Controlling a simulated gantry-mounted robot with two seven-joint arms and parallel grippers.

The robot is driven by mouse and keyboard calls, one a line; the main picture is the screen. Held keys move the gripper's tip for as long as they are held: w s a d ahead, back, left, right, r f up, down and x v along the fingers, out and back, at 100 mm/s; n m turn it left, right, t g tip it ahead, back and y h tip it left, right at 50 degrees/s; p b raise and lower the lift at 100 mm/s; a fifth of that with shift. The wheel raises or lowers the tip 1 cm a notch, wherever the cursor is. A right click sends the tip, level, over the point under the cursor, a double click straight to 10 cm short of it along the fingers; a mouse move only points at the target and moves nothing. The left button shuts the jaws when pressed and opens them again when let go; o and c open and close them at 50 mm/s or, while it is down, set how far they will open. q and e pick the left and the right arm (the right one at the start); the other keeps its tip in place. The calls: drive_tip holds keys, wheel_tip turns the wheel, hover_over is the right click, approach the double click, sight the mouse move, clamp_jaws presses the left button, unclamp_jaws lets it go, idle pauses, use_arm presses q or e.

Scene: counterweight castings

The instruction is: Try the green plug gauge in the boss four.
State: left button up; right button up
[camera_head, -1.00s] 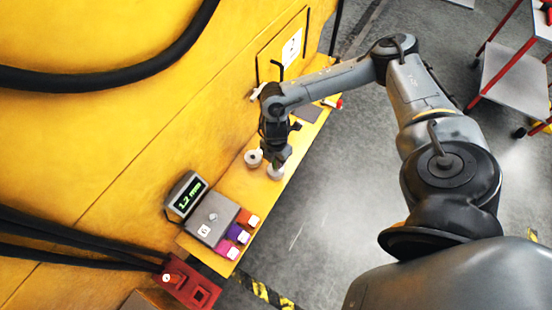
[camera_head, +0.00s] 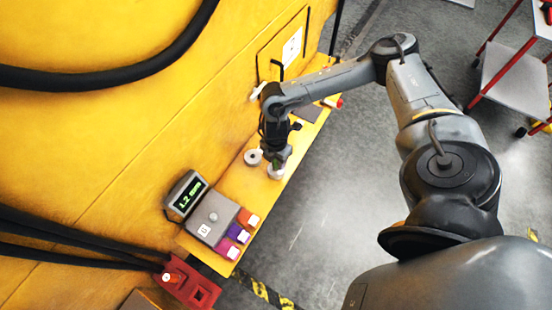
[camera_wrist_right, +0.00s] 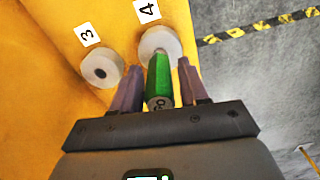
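The green plug gauge (camera_wrist_right: 159,78) is between the two fingers of my right gripper (camera_wrist_right: 160,82), which are closed on it. Its far end overlaps the pale round boss four (camera_wrist_right: 148,42), beside the label "4" (camera_wrist_right: 147,10). The gauge hides much of the boss's middle, so I cannot tell whether its tip is inside the bore. In the head view my right gripper (camera_head: 275,157) is directly over boss four (camera_head: 276,173). Boss three (camera_wrist_right: 101,68), with a dark open bore, stands to its left; it also shows in the head view (camera_head: 253,157). My left gripper is not in view.
On the yellow ledge (camera_head: 229,179) stand a grey box with a knob (camera_head: 212,217), a lit display (camera_head: 188,196) and orange, purple and magenta blocks (camera_head: 237,234). A red holder (camera_head: 187,284) is at the lower left. A yellow wall rises behind.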

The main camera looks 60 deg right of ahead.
drive_tip(key=shift+o, duration=1)
drive_tip(key=shift+r, duration=0.1)
drive_tip(key=shift+r, duration=0.25)
wheel_tip(320, 180, up, 9)
drive_tip(key=shift+f+p, duration=0.15)
drive_tip(key=shift+p, duration=0.25)
drive_tip(key=shift+r, duration=0.75)
wheel_tip(320, 180, up, 12)
drive_tip(key=p, duration=1.2)
drive_tip(key=shift+p, duration=0.3)
drive_tip(key=shift+f, duration=0.1)
